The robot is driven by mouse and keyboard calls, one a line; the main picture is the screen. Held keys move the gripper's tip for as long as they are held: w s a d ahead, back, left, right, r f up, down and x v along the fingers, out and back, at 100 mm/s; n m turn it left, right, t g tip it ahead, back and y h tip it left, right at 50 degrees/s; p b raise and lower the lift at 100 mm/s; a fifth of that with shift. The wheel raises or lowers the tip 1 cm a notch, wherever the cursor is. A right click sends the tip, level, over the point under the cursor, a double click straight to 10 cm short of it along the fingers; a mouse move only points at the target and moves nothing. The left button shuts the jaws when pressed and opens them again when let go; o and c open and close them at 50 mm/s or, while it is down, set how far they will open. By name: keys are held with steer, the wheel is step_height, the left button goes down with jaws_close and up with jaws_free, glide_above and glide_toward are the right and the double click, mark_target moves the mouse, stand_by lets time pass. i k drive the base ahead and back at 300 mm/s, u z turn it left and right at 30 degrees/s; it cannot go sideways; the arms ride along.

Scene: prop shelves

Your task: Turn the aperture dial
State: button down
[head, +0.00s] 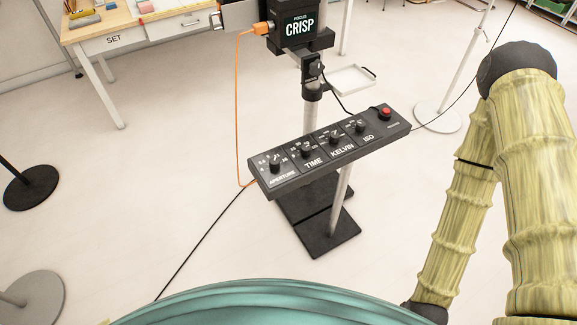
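The aperture dial (275,166) is a small black knob at the left end of a black control panel (290,183). White lettering reading APERTURE and small numbers surround it. Further along the panel to the right are the TIME knob (306,151), the KELVIN knob (335,139) and the ISO knob (361,126). A red button (385,113) is at the right end. My arm, with a bamboo-like look, is folded at the right, apart from the panel. My gripper is not in view.
The panel is on a pale pole (340,196) with a black base (328,232). Above it is a black box marked FOCUS CRISP (296,27) with an orange cable (238,110). A white tray (351,79) sits behind. A wooden desk (125,22) stands at the upper left. Floor left of the panel is mostly clear.

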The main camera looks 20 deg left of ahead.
mark_target(274, 161)
steer(key=z, duration=2.1)
steer(key=k, duration=0.35)
steer(key=u, duration=2.9)
